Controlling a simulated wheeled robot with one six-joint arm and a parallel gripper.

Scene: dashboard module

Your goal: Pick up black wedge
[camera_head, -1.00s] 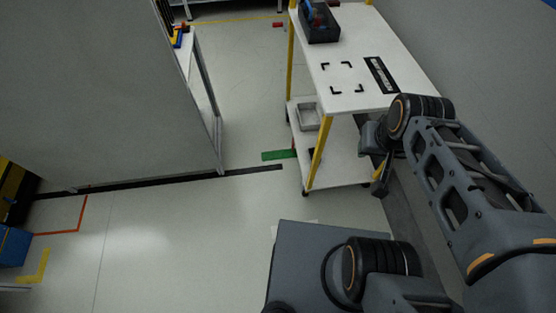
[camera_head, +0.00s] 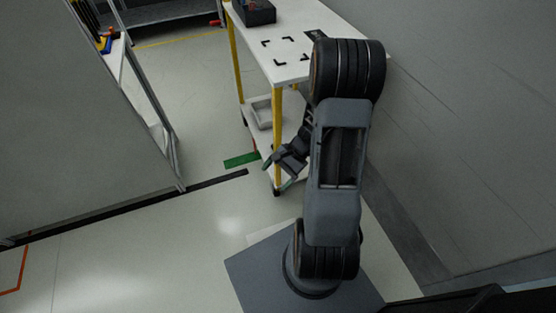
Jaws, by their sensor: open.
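I cannot make out a black wedge in this view. My gripper (camera_head: 272,168) hangs in front of the near leg of a white cart (camera_head: 285,72), below its top. It points down and to the left. It is open and I see nothing held in it. A dark bin (camera_head: 258,13) at the far end of the cart top holds small parts, too small to tell apart. My arm hides the right part of the cart.
A grey tray (camera_head: 262,112) sits on the cart's lower shelf. A grey partition (camera_head: 75,125) stands at left, with a rack of coloured parts (camera_head: 106,43) behind it. A grey wall (camera_head: 470,130) closes the right side. Open floor (camera_head: 130,250) lies at lower left.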

